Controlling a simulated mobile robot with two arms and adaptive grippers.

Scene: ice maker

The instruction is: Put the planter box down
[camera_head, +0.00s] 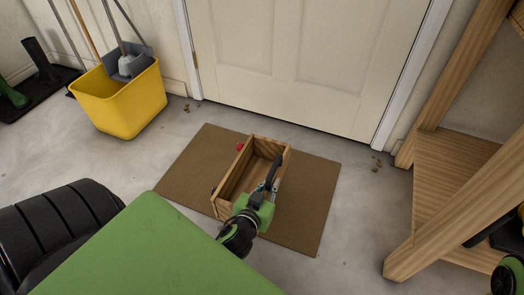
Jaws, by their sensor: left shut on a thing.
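The planter box (228,208) is an open, empty-looking wooden box, seen from above over a brown doormat (188,165). I cannot tell whether its base touches the mat or hangs a little above it. My left gripper (270,186) is at the box's right side, shut on that wall near the front corner. The gripper and its green wrist hide part of the right wall and the near corner.
A closed white door (290,50) stands behind the mat. A yellow mop bucket (122,102) is at the upper left, and a wooden shelf (440,165) at the right. A small red thing (240,146) is beside the box. Bare mat lies left and right of it.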

